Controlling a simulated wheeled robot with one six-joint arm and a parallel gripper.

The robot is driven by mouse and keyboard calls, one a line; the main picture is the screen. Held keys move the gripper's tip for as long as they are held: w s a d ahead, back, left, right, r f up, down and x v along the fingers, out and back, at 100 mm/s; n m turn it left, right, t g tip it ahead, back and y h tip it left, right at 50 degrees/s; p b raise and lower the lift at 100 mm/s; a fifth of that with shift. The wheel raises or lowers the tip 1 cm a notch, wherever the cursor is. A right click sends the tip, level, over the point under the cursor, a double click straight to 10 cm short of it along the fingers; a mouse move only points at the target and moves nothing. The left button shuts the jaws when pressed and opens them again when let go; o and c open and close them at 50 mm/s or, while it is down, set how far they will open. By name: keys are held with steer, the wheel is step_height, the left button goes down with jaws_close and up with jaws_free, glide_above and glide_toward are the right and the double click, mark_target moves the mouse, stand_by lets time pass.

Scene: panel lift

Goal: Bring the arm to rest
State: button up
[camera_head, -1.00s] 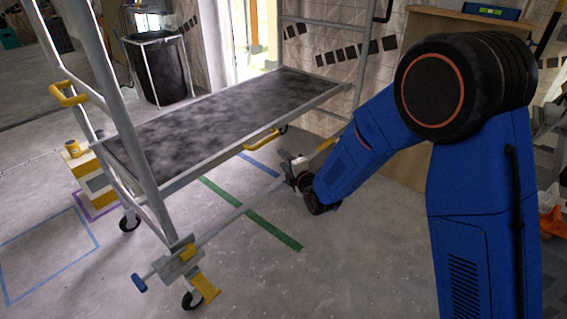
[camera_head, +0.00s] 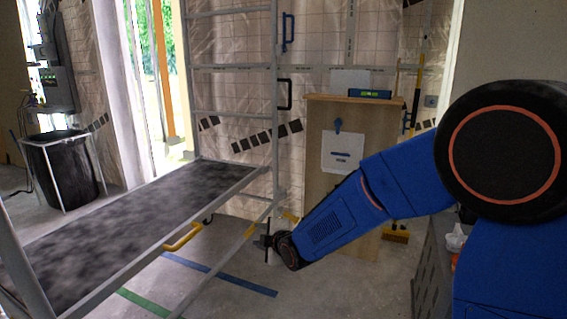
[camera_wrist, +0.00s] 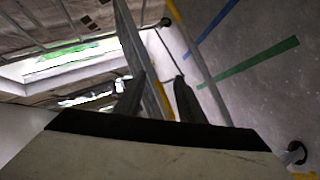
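My blue arm (camera_head: 335,222) reaches in from the right of the head view, bent at a large black joint. My gripper (camera_head: 264,242) is at its end, small and dark, close to the scaffold's diagonal brace in the picture; whether they touch is unclear. In the wrist view my gripper (camera_wrist: 158,95) shows two dark fingers standing apart. A pale scaffold rail (camera_wrist: 150,85) shows in the gap between them, seemingly beyond. I see nothing clearly held.
A rolling scaffold with a dark platform (camera_head: 140,222) fills the left. A wooden cabinet (camera_head: 320,115) stands behind my arm, with a level (camera_head: 369,94) on top. A black bin (camera_head: 68,172) is at the far left. Blue tape (camera_head: 220,274) marks the open floor.

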steer(key=s+d+r+m+g+h, duration=0.1)
steer(key=s+d+r+m+h, duration=0.1)
steer(key=s+d+m, duration=0.45)
steer(key=s+d+r+m+g+h, duration=0.1)
steer(key=s+d+r, duration=0.2)
steer(key=d, duration=0.7)
steer(key=s+d+r+m+g+h, duration=0.15)
steer(key=s+d+m, duration=0.3)
steer(key=d, duration=0.45)
steer(key=s+d+m+g+h, duration=0.1)
steer(key=s+d+m, duration=0.3)
steer(key=s, duration=0.8)
steer(key=s+d+m+g+h, duration=0.1)
steer(key=s+d+m+g, duration=0.1)
steer(key=s+d+m, duration=0.2)
steer(key=s+d, duration=0.3)
steer(key=s, duration=0.5)
steer(key=shift+s+d+f+m, duration=0.15)
steer(key=shift+d+f+m, duration=0.1)
steer(key=shift+f+m, duration=0.05)
